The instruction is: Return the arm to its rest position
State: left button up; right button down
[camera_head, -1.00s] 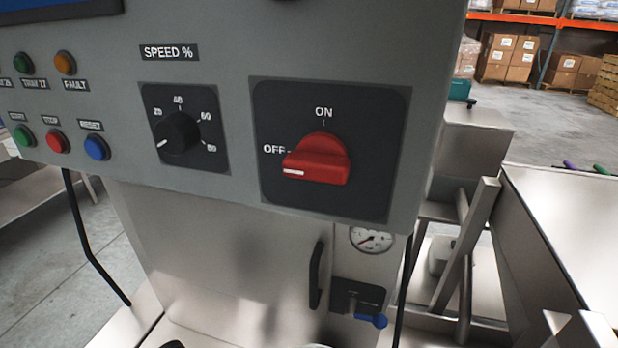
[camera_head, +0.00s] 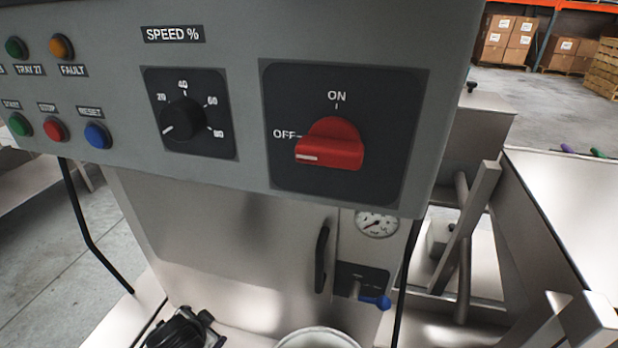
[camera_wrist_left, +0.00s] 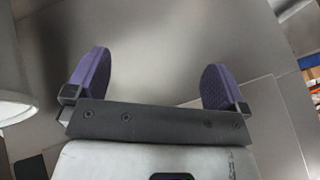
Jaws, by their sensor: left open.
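My left gripper (camera_wrist_left: 156,80) shows in the left wrist view with its two purple finger pads wide apart and nothing between them. Smooth grey metal surfaces lie beyond the pads. In the head view neither gripper can be made out with certainty. A black mechanical part (camera_head: 186,328) shows at the bottom edge there, mostly cut off, and I cannot tell what it belongs to. My right gripper is not in view.
A grey control panel carries a red rotary switch (camera_head: 331,144) pointing to OFF and a black speed knob (camera_head: 183,120). Below are a black door handle (camera_head: 321,258), a gauge (camera_head: 376,223), a blue-handled valve (camera_head: 376,301) and a pale round rim (camera_head: 318,338). A metal bench (camera_head: 575,195) stands right.

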pick_arm(q)
jog(key=s+d+r+n+t+h+p, duration=0.1)
jog(key=s+d+r+t+p, duration=0.15)
jog(key=s+r+p, duration=0.65)
jog(key=s+d+f+n+g+p, duration=0.2)
jog(key=s+g+p, duration=0.45)
jog(key=s, duration=1.55)
notch_tip(320, 180, up, 36)
jog(key=n+p, duration=0.1)
jog(key=p, duration=3.6)
jog(key=shift+w+a+t+h, duration=0.35)
jog(key=shift+w+t+h, duration=0.05)
